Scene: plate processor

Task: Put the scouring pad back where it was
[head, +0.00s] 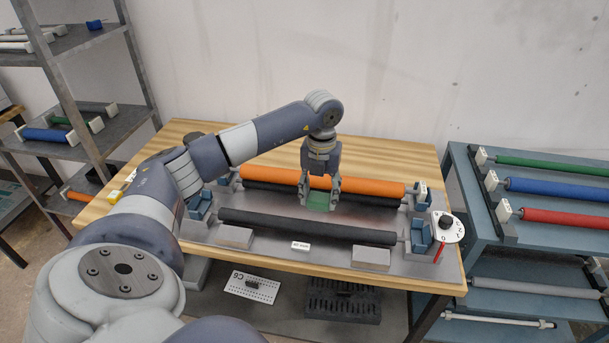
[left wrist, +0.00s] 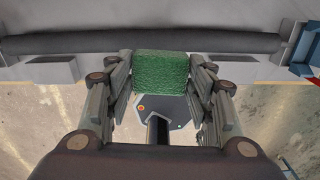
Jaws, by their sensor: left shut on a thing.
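The scouring pad (left wrist: 160,76) is a green, rough block held between the fingers of my left gripper (left wrist: 161,84) in the left wrist view. In the head view my left gripper (head: 319,196) points down over the roller machine, and the green pad (head: 318,202) shows between its fingertips. It hangs in front of the orange roller (head: 370,187), above the gap towards the front black roller (head: 310,227). I cannot tell whether the pad touches a roller. My right gripper is not in view.
The machine's grey base (head: 335,253) sits on a wooden table (head: 395,155). A dial (head: 447,227) is at its right end. A yellow and white item (head: 118,190) lies at the table's left. Racks with coloured rollers (head: 555,187) stand at right and left. The table's back is clear.

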